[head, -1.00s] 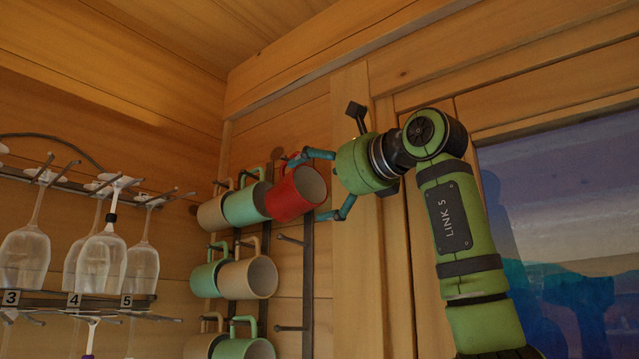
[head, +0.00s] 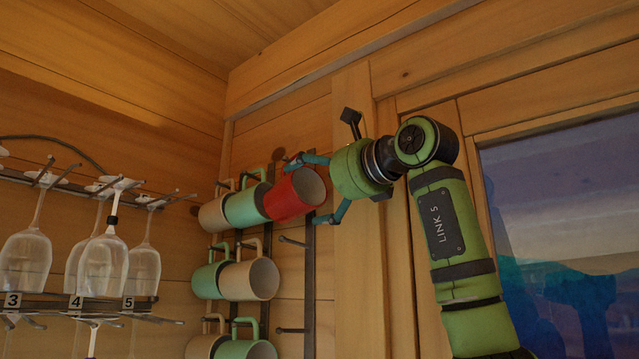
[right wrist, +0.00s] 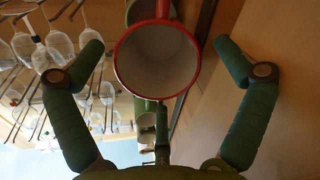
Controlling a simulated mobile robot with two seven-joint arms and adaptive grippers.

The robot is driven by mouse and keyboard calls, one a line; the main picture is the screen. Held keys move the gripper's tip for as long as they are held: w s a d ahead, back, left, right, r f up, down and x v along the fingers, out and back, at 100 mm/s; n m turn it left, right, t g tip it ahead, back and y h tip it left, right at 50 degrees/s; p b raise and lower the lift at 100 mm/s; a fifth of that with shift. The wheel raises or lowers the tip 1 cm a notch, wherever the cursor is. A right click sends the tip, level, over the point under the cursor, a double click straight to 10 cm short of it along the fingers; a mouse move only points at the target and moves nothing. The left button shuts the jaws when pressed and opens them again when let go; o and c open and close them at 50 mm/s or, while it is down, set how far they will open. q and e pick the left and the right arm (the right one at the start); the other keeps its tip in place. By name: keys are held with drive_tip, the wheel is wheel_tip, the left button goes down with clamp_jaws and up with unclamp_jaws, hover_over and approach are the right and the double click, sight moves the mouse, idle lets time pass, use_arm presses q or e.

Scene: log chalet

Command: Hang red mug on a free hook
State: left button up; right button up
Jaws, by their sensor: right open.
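The red mug (head: 294,194) hangs tilted in the top row of the wall rack (head: 309,268), at its right end. In the right wrist view the red mug (right wrist: 157,60) shows its pale inside, with its mouth toward the camera and its handle at the top edge. My right gripper (head: 312,190) is open around the mug's mouth side. In the right wrist view its fingers (right wrist: 157,55) stand apart on both sides of the mug, with gaps and no visible contact. Bare hooks (head: 292,241) show below the red mug on the right column. My left gripper is not in view.
A green mug (head: 246,205) hangs close to the left of the red one. Several beige and green mugs fill the rows below. Wine glasses (head: 103,263) hang on a rack at the left. A window (head: 560,220) is at the right, behind my arm.

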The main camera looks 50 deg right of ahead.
drive_tip(key=shift+w+d+p, duration=0.15)
drive_tip(key=shift+w+p, duration=0.5)
drive_tip(key=shift+w, duration=0.75)
drive_tip(key=shift+w, duration=0.1)
drive_tip(key=shift+s+a+b, duration=0.15)
drive_tip(key=shift+s+b, duration=0.1)
drive_tip(key=shift+s, duration=0.95)
drive_tip(key=shift+s+a+b, duration=0.1)
drive_tip(key=shift+s+b, duration=0.15)
drive_tip(key=shift+s, duration=0.95)
idle(3.3)
drive_tip(key=s+a, duration=0.1)
drive_tip(key=s, duration=1)
drive_tip(key=shift+s+a, duration=0.15)
drive_tip(key=shift+s, duration=0.25)
